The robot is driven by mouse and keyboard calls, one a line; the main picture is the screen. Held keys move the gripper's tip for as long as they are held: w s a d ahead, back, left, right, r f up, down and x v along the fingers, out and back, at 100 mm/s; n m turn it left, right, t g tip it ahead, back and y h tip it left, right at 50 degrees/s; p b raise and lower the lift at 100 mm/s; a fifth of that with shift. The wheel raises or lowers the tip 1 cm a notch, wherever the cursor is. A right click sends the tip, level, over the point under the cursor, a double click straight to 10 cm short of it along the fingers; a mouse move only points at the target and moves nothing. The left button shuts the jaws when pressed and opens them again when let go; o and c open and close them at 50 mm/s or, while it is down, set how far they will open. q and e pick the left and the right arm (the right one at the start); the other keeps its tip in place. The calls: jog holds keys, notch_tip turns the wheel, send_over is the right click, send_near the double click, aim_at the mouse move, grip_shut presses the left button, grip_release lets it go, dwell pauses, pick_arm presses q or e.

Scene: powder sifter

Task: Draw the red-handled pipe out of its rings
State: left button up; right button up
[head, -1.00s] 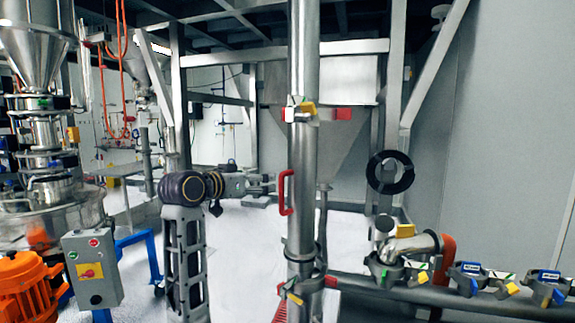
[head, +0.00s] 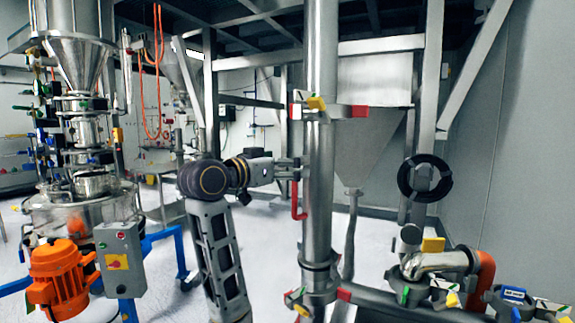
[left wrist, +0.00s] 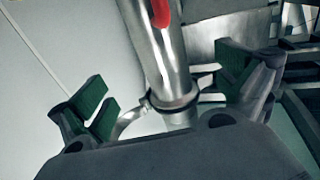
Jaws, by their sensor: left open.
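The upright steel pipe (head: 319,190) stands in the middle of the head view, with its red handle (head: 297,200) on its left side. An upper ring with coloured tabs (head: 330,109) and a lower ring (head: 318,296) are around it. My left gripper (head: 292,168) comes in from the left, at the level of the handle's top end. In the left wrist view its fingers (left wrist: 165,90) are open and wide apart, with the pipe (left wrist: 157,60) and handle (left wrist: 160,12) seen between them. I cannot tell if it touches the handle. My right gripper is not in view.
Elbow piping (head: 440,262) and clamps with coloured tabs stand at lower right. An orange motor (head: 60,272) and a grey control box (head: 121,260) are at lower left. Pale floor is clear behind my left arm.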

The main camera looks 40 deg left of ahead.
aim_at(315, 158)
pick_arm(q)
jog(key=w, duration=0.8)
jog(key=w+p, duration=0.1)
jog(key=w, duration=0.3)
jog(key=shift+w+d, duration=0.15)
jog(key=shift+d, duration=0.25)
jog(key=shift+w, duration=0.65)
jog(key=shift+w+d, duration=0.1)
jog(key=c, duration=1.9)
jog(key=shift+r, duration=0.15)
jog(key=shift+c, duration=0.5)
jog(key=shift+p, duration=0.3)
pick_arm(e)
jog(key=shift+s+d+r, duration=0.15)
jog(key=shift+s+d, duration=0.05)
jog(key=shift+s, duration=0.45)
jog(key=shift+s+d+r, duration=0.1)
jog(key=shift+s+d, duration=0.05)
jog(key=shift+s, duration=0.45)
pick_arm(q)
jog(key=shift+r, duration=0.1)
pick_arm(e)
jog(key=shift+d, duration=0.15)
